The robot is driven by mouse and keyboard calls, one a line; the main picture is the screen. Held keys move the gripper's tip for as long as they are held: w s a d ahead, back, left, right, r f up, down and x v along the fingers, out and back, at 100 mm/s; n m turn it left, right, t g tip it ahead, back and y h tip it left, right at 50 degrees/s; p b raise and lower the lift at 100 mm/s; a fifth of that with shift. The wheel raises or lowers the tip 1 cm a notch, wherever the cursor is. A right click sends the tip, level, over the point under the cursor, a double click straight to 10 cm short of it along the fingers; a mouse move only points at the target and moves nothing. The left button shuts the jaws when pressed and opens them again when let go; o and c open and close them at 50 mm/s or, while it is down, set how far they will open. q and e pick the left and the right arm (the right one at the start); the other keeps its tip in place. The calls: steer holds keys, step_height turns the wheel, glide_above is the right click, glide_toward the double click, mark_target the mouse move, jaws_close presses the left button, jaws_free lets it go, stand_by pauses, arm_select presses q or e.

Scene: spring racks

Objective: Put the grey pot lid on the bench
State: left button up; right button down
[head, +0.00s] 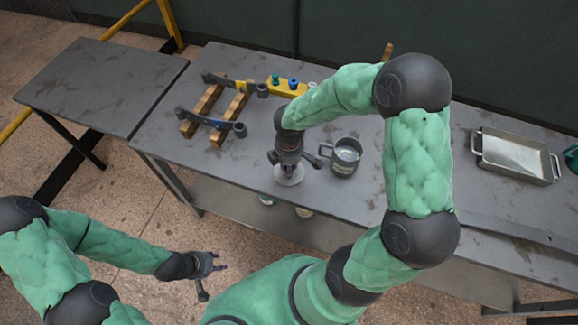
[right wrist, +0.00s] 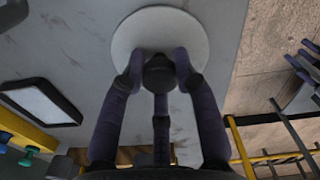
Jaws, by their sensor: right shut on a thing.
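The grey pot lid (head: 289,177) is a pale round disc over the front part of the bench (head: 245,172). My right gripper (head: 289,166) is above it, with its fingers closed around the dark knob. The right wrist view shows the lid (right wrist: 160,32) beyond the fingers (right wrist: 158,72). I cannot tell whether the lid touches the bench top. A grey pot (head: 345,158) stands open just right of the right gripper. My left gripper (head: 214,278) is open and empty, in front of the bench and away from it.
Wooden bars (head: 229,120) with dark metal arms lie on the bench to the left. A yellow block (head: 285,89) with coloured knobs stands behind. A metal tray (head: 514,157) is at the right. A separate grey table (head: 100,85) stands at the left.

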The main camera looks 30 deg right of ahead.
steer(key=shift+f, duration=0.1)
steer(key=c, duration=0.9)
jaws_free()
step_height(320, 180, up, 12)
steer(key=p, duration=0.3)
steer(key=shift+p, duration=0.35)
